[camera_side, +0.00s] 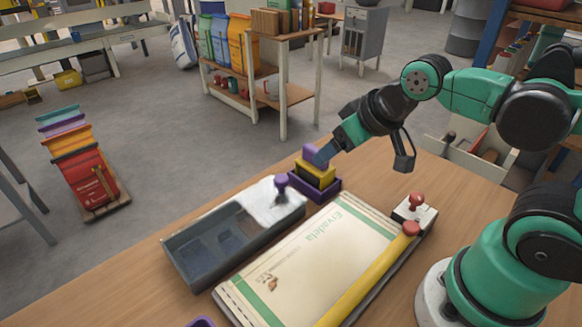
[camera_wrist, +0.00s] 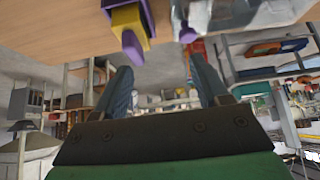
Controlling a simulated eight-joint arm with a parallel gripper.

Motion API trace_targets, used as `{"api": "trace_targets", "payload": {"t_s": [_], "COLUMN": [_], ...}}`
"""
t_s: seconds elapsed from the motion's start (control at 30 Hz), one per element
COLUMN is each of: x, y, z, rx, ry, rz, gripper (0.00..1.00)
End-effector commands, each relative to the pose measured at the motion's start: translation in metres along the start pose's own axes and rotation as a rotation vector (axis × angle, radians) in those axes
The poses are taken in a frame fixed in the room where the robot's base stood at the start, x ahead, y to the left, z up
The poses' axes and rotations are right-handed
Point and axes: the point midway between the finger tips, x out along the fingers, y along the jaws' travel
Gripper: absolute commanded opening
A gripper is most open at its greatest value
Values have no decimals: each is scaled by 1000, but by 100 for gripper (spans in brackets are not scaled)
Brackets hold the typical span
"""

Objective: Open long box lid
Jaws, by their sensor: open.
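The long box (camera_side: 185,262) is a dark grey tray lying lengthwise on the table in the side view. Its near part is uncovered and shows compartments. A whitish, see-through lid (camera_side: 262,204) lies over its far end, with a purple knob (camera_side: 281,181) on top. In the wrist view the lid (camera_wrist: 250,14) is at the top and the purple knob (camera_wrist: 188,35) hangs beside it. My gripper (camera_side: 322,157) is beyond and right of the lid, close to a yellow and purple block. In the wrist view its fingers (camera_wrist: 164,80) are apart with nothing held between them.
The yellow block (camera_side: 316,174) with a purple top sits in a purple holder (camera_side: 318,190) by the box's far end. A cream sack (camera_side: 300,262) with a yellow bar lies right of the box. A red-knobbed device (camera_side: 414,212) stands at its far right corner.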

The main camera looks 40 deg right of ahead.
Motion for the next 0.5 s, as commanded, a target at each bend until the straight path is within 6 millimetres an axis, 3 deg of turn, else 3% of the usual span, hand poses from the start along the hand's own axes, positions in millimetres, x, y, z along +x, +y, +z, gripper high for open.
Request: {"api": "trace_targets", "payload": {"t_s": [0.27,0.5], "x": [4,30], "y": [-8,-25], "z": [-19,-46], "rx": [-34,-105], "ry": [-132,-400], "rz": [-15,-40], "gripper": [68,68]}}
